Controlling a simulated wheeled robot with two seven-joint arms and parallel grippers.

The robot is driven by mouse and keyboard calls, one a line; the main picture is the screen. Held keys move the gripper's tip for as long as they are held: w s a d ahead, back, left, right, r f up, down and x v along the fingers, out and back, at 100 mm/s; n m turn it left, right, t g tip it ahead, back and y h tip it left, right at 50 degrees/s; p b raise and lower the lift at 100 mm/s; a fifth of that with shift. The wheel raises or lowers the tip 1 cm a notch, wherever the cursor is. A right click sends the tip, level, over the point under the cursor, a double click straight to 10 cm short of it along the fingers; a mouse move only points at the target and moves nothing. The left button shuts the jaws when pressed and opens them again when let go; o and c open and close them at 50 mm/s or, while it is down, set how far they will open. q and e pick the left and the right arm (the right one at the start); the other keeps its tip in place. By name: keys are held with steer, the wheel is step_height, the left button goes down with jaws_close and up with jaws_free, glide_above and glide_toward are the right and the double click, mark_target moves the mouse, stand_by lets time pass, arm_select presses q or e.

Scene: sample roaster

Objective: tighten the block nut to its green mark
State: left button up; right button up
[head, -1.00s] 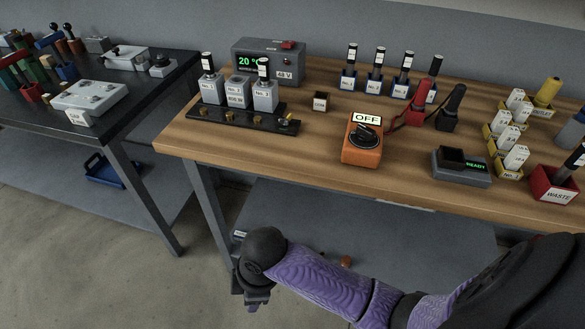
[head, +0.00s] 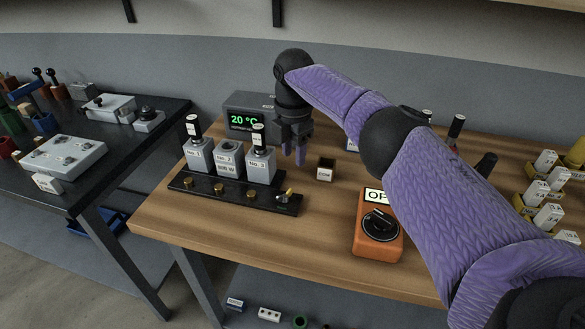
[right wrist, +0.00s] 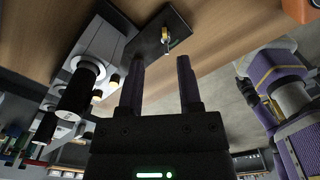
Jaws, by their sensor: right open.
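A black block base (head: 236,193) on the wooden bench carries the labelled grey units. At its right end is a small brass-coloured part, apparently the block nut (head: 287,194). A small green mark shows just in front of it. The brass part also shows in the right wrist view (right wrist: 165,36), beyond my fingertips. My right gripper (head: 294,152) is open and empty, pointing down above the bench behind the base's right end, apart from the nut. It also shows in the right wrist view (right wrist: 161,72). How the nut sits against the mark is too small to tell. My left gripper is not in view.
An orange switch box (head: 377,244) marked OFF stands right of the base. A small dark box (head: 325,170) stands near my gripper. A 20 °C display box (head: 245,117) stands behind. The bench front is clear.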

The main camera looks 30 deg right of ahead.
mark_target(293, 188)
steer(key=f+b, duration=0.1)
steer(key=f, duration=0.2)
steer(key=f+b, duration=0.1)
steer(key=f, duration=0.4)
steer(key=shift+s+a+f+b, duration=0.25)
steer(key=shift+s+f+b, duration=0.05)
steer(key=shift+f+b, duration=0.1)
steer(key=shift+f, duration=0.4)
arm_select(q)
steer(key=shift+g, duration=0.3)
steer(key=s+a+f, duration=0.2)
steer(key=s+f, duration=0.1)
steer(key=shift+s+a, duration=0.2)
arm_select(e)
jaws_close()
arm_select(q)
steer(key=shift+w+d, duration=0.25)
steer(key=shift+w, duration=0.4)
